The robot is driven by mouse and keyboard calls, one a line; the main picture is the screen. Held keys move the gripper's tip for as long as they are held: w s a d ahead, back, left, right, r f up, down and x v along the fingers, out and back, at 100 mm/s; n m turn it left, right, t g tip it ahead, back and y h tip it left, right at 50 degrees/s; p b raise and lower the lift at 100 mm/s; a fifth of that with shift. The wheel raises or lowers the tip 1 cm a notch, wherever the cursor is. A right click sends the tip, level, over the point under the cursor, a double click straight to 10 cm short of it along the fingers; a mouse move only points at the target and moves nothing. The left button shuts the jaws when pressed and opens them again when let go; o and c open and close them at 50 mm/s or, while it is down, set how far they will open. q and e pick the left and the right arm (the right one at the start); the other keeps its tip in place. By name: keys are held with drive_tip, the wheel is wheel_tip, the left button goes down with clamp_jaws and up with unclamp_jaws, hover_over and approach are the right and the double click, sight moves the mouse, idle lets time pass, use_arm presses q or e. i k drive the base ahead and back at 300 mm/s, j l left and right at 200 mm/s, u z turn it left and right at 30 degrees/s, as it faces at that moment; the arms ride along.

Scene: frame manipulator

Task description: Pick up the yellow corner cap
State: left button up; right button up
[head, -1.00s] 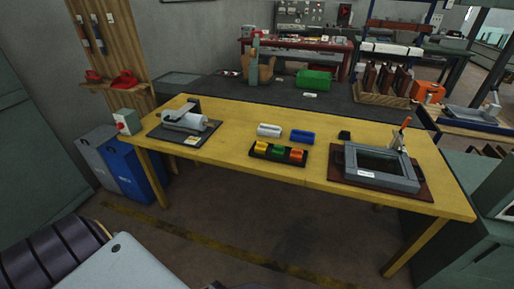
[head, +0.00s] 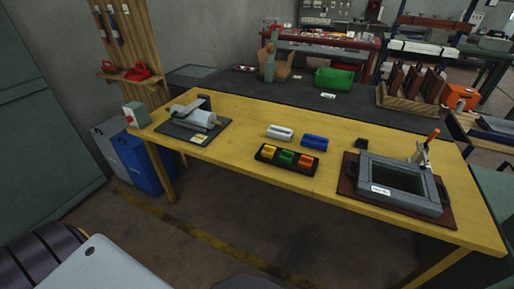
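The yellow corner cap (head: 269,150) sits in the left slot of a black tray (head: 262,160) near the front edge of the yellow table. A green cap (head: 287,157) is in the middle slot and an orange cap (head: 306,161) in the right slot. Neither of my grippers shows in the head view. Only dark ribbed and pale grey parts of my own body show at the bottom left, well apart from the table.
The yellow table (head: 235,115) also bears a white block (head: 280,132), a blue block (head: 314,142), a grey frame on a brown board (head: 348,186) at right, and a roller device (head: 196,117) on a dark mat at left. Blue and grey bins stand beneath its left end. Floor in front is clear.

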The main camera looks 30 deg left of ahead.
sight(268, 152)
drive_tip(key=i+l+u, duration=0.2)
drive_tip(key=u, duration=0.2)
drive_tip(key=i+l+u, duration=0.65)
drive_tip(key=u, duration=0.15)
drive_tip(key=i+l+u, duration=0.2)
drive_tip(key=l+u, duration=0.15)
drive_tip(key=z, duration=0.5)
drive_tip(key=l+z, duration=0.1)
drive_tip(key=z, duration=0.4)
drive_tip(key=l+z, duration=0.1)
drive_tip(key=z, duration=0.9)
drive_tip(key=u, duration=0.5)
